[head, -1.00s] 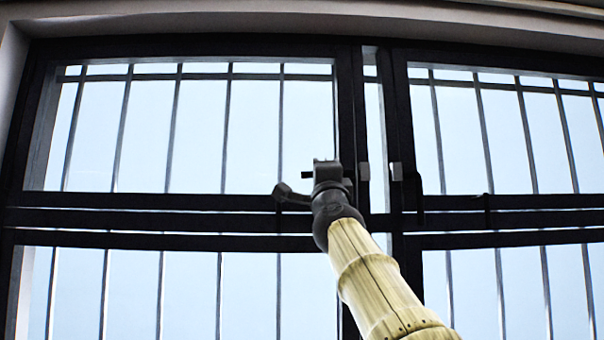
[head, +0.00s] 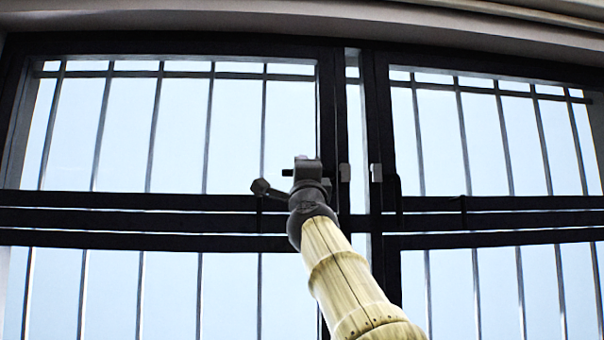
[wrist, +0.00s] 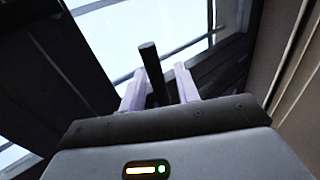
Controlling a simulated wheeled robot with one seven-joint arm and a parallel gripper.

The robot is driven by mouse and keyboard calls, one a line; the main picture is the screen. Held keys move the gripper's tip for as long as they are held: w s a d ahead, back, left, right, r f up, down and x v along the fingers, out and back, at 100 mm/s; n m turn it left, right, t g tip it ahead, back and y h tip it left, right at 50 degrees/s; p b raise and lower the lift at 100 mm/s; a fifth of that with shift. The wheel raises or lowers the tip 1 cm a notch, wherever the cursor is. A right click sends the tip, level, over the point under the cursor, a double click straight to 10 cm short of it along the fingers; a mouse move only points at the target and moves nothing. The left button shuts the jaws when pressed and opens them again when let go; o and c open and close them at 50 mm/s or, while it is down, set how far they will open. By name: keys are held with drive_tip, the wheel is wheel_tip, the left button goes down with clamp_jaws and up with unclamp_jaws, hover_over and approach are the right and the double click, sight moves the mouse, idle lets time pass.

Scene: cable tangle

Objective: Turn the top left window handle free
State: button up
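The top left window sash (head: 180,120) fills the upper left of the head view, with a dark frame and bars behind the glass. My gripper shows in the wrist view (wrist: 160,85) as two pale fingers, spread apart. A dark bar, which looks like the window handle (wrist: 150,60), stands between them, closer to the left finger. I see gaps beside it and cannot tell if either finger touches it. In the head view my wrist (head: 308,180) is in front of the sash near the centre upright, hiding the fingers and most of the handle.
The right sash (head: 470,130) carries a dark upright handle (head: 398,190) near the centre. Small pale blocks (head: 344,172) sit beside the centre upright. Dark horizontal rails (head: 130,220) run just below my wrist. In the wrist view a pale wall edge (wrist: 295,60) is at the right.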

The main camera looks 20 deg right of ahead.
drive_tip(key=shift+f, duration=0.1)
drive_tip(key=b+v, duration=1)
drive_tip(key=v, duration=0.7)
drive_tip(key=shift+b, duration=0.35)
drive_tip(key=shift+s+a, duration=0.1)
drive_tip(key=shift+s, duration=0.05)
